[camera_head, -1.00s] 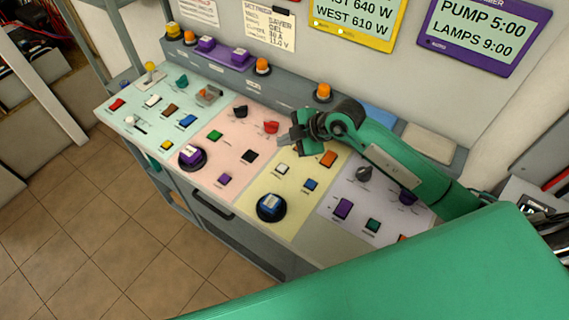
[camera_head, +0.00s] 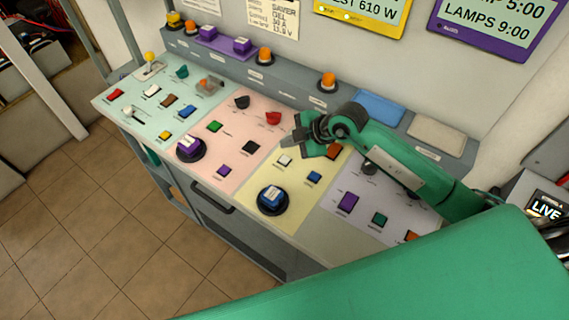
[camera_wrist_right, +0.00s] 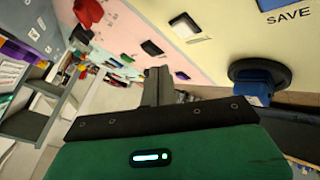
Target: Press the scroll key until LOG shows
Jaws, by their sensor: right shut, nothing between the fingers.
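A small display (camera_head: 546,205) at the right edge reads LIVE. The sloped console has mint, pink (camera_head: 232,158), yellow (camera_head: 297,205) and lavender panels with many coloured keys; I cannot read which is the scroll key. My right gripper (camera_head: 290,143) is shut and empty, over the border of the pink and yellow panels, beside a red knob (camera_head: 273,118). Its fingers also show in the wrist view (camera_wrist_right: 158,86), where they appear clear of the keys. There a blue key (camera_wrist_right: 272,4) is labelled SAVE. My left gripper is out of view.
A large blue button on a black round base (camera_head: 271,198) stands at the yellow panel's front. Orange lamps (camera_head: 328,80) line the back ledge. A yellow-framed screen (camera_head: 362,15) and a purple-framed one (camera_head: 495,25) hang above.

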